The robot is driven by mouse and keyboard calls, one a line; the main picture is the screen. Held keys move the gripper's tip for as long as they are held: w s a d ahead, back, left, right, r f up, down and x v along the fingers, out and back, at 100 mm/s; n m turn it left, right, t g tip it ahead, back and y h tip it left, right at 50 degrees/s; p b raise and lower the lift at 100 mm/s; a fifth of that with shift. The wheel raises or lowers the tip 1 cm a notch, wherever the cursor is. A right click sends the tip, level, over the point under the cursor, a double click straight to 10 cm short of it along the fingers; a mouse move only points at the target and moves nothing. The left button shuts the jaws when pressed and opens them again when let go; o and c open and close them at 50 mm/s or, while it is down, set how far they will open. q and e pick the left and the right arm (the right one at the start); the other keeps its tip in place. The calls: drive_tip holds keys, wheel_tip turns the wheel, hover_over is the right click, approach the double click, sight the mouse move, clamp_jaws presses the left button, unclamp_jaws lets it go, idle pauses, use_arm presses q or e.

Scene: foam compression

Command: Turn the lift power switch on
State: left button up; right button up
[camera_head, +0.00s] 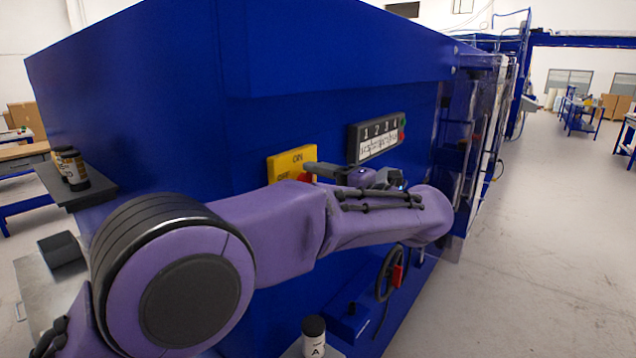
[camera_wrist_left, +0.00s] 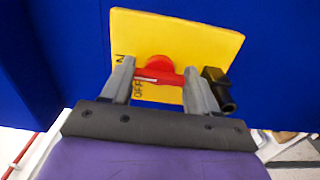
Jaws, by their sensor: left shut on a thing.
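The lift power switch is a yellow plate (camera_head: 291,160) marked ON and OFF on the blue machine's face; it also shows in the left wrist view (camera_wrist_left: 195,45). Its red knob (camera_wrist_left: 160,68) with a red bar sits on the plate, mostly hidden behind my gripper in the head view. My left gripper (camera_wrist_left: 160,80) is at the switch, its two grey fingers on either side of the red bar and shut on it. In the head view the left gripper (camera_head: 320,172) reaches the plate from the right. My right gripper does not show.
A panel numbered 1 to 4 (camera_head: 376,137) is just right of the switch. A handwheel (camera_head: 390,272) is lower down. Dark jars (camera_head: 72,168) stand on a shelf at left, and a jar marked A (camera_head: 314,335) is at the bottom. Floor at right is open.

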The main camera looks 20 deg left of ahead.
use_arm(q)
drive_tip(key=shift+f, duration=0.2)
drive_tip(key=o, duration=1.1)
drive_tip(key=shift+d, duration=0.1)
drive_tip(key=shift+c, duration=0.2)
drive_tip(key=shift+r, duration=0.15)
drive_tip(key=shift+r, duration=0.1)
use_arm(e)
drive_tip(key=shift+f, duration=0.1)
